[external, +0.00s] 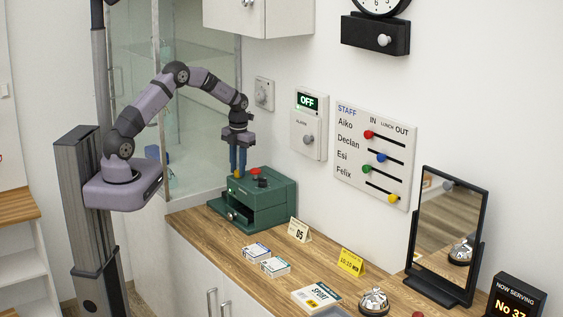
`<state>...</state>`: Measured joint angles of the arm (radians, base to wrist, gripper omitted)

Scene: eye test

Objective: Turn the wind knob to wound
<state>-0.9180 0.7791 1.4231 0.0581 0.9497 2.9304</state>
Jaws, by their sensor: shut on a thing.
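My gripper (238,172) points down over the left part of the top of a green box (272,204). Its blue fingers are shut on a small yellow piece (236,175), mostly hidden between them; I cannot tell if it is fixed to the box. A round silver knob (384,40) sits on the black box (362,34) under the wall clock (382,4), well apart from my gripper. It may be the wind knob; no "wound" mark is legible there.
A red button (255,170) is right of my fingers. An OFF alarm panel (308,125) and a staff slider board (374,155) hang on the wall. Small boxes (268,258), signs and a mirror (447,235) stand on the counter. A glass enclosure (175,90) is behind my arm.

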